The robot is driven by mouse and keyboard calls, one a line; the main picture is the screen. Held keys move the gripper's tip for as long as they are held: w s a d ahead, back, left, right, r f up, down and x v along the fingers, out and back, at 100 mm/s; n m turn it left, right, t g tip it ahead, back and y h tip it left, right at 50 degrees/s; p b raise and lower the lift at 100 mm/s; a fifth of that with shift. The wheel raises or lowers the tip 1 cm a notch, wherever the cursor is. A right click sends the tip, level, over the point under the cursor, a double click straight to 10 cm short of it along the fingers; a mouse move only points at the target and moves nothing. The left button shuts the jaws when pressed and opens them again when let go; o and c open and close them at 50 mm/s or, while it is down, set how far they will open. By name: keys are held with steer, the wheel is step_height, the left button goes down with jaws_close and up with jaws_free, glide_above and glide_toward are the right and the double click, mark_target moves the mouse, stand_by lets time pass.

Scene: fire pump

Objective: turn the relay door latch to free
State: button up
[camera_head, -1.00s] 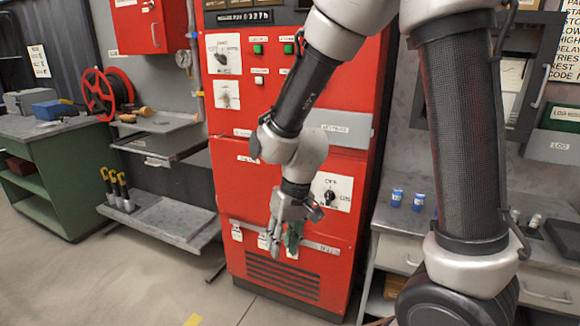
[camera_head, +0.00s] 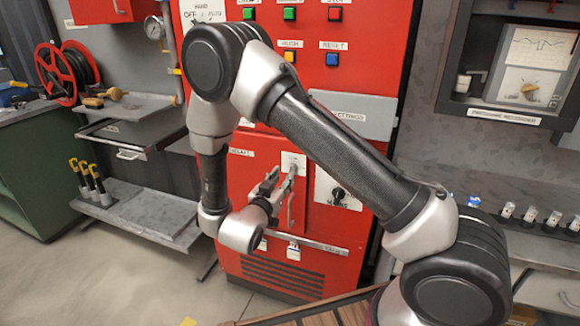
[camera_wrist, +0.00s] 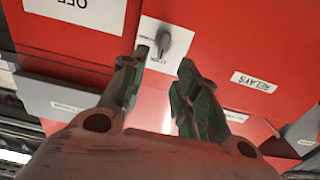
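The relay door (camera_head: 240,185) is a red panel low on the red cabinet, labelled RELAYS. Its latch (camera_wrist: 165,44) is a small grey handle on a white plate in the wrist view. In the head view the latch plate (camera_head: 292,160) shows just above my gripper (camera_head: 279,186), which covers part of the latch area. In the wrist view my gripper (camera_wrist: 158,67) is open, with its two green-grey fingers spread and nothing between them. The latch lies just beyond the fingertips, nearer the left one. I cannot tell whether that finger touches it.
A selector plate marked OFF (camera_wrist: 78,12) is beside the latch in the wrist view. A grey ledge (camera_head: 352,112) juts out above the door. Wall shelves (camera_head: 150,212) stand left of the cabinet, and a bench with several small jars (camera_head: 530,214) stands right.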

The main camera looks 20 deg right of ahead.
mark_target(291, 167)
steer(key=x, duration=0.7)
jaws_close()
